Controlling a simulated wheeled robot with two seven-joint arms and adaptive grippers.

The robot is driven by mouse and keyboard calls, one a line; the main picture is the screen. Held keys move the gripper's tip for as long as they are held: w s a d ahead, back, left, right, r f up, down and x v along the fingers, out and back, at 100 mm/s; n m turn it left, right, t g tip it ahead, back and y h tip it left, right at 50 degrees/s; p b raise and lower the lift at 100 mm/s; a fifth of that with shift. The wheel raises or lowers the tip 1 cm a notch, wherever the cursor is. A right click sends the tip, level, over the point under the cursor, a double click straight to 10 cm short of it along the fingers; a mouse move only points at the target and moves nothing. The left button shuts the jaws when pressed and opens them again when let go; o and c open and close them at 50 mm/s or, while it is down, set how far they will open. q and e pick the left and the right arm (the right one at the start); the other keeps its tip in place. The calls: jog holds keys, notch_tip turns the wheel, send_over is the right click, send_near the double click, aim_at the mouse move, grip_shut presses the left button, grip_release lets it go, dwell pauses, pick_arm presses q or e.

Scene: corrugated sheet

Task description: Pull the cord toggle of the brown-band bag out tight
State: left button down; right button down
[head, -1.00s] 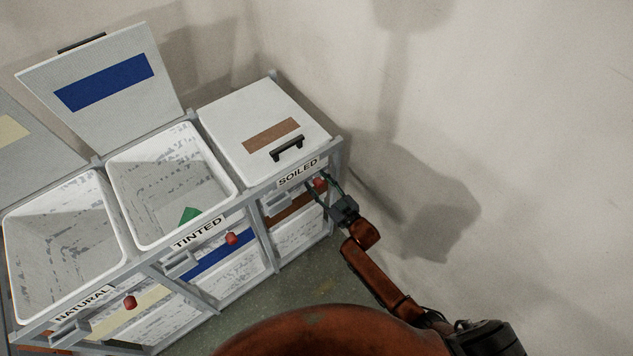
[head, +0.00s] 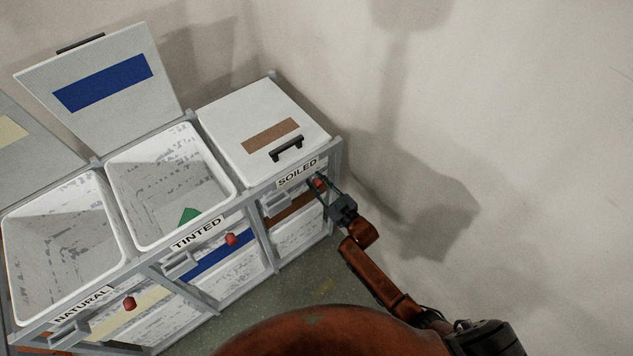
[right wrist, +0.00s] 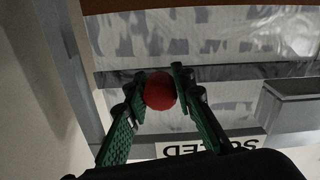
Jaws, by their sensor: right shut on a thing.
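The brown-band bag hangs in the right bay under the SOILED sign (head: 298,173); its brown band (head: 287,209) crosses the front. Its red cord toggle (head: 319,184) sits just below the sign, partly covered by my fingers. My right gripper (head: 317,186) reaches up to it from the lower right. In the right wrist view the round red toggle (right wrist: 160,92) lies between the two green-padded fingers, which are shut on it. The cord itself is hidden. My left gripper is not in view.
The SOILED lid (head: 240,110) is down. The TINTED bin (head: 230,178) and NATURAL bin (head: 112,240) are open, with red toggles (head: 231,239) (head: 129,304) in front. A grey latch-like bracket (head: 276,203) is left of my gripper. A bare wall (head: 540,150) stands right.

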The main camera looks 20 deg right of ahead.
aim_at(321, 187)
dwell(0.3)
